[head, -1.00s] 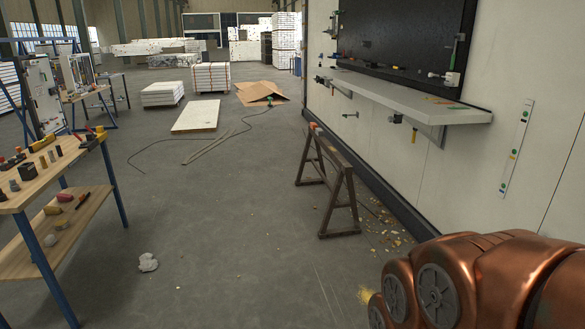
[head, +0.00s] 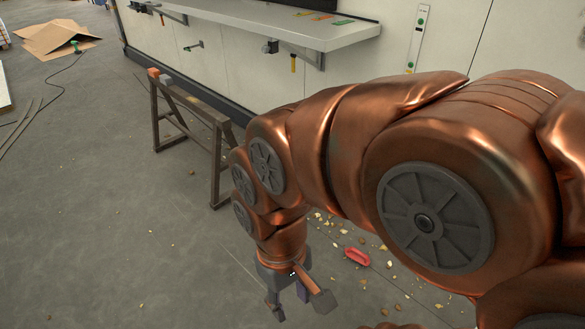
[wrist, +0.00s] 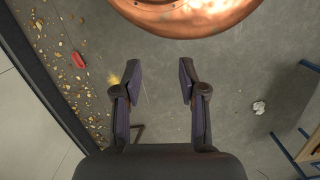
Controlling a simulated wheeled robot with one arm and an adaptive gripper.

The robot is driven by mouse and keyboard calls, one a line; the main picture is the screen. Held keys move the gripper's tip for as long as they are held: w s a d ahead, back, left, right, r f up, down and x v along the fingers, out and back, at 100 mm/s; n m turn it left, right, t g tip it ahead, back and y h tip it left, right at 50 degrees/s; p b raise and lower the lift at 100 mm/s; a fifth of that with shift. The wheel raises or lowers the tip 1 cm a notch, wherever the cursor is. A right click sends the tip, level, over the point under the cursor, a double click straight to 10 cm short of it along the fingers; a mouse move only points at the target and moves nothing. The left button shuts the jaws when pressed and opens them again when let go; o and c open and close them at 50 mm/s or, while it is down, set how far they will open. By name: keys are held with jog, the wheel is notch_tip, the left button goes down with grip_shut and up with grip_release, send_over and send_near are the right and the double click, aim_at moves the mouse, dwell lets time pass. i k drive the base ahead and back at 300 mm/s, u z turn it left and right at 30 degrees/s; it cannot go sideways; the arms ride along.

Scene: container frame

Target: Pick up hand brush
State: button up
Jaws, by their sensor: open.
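A small red object (head: 357,257) lies on the floor among wood chips, right of my gripper in the head view. It looks like the hand brush, but it is too small to be sure. It also shows in the wrist view (wrist: 78,63), at the left near the wall base. My gripper (head: 299,301) points down above the floor at the bottom of the head view. In the wrist view my gripper (wrist: 159,76) has its fingers spread with only bare floor between them. The red object is apart from the fingers, to their left in that view.
A wooden sawhorse (head: 185,125) stands left of my arm. A wall shelf (head: 270,22) with small tools runs behind. Wood chips lie along the wall. A crumpled white piece (wrist: 259,107) and a blue-legged table (wrist: 285,150) are at the right in the wrist view. Floor between is clear.

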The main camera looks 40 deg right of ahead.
aim_at(353, 254)
jog(key=z, duration=0.75)
jog(key=i, duration=1.6)
jog(key=z, duration=0.75)
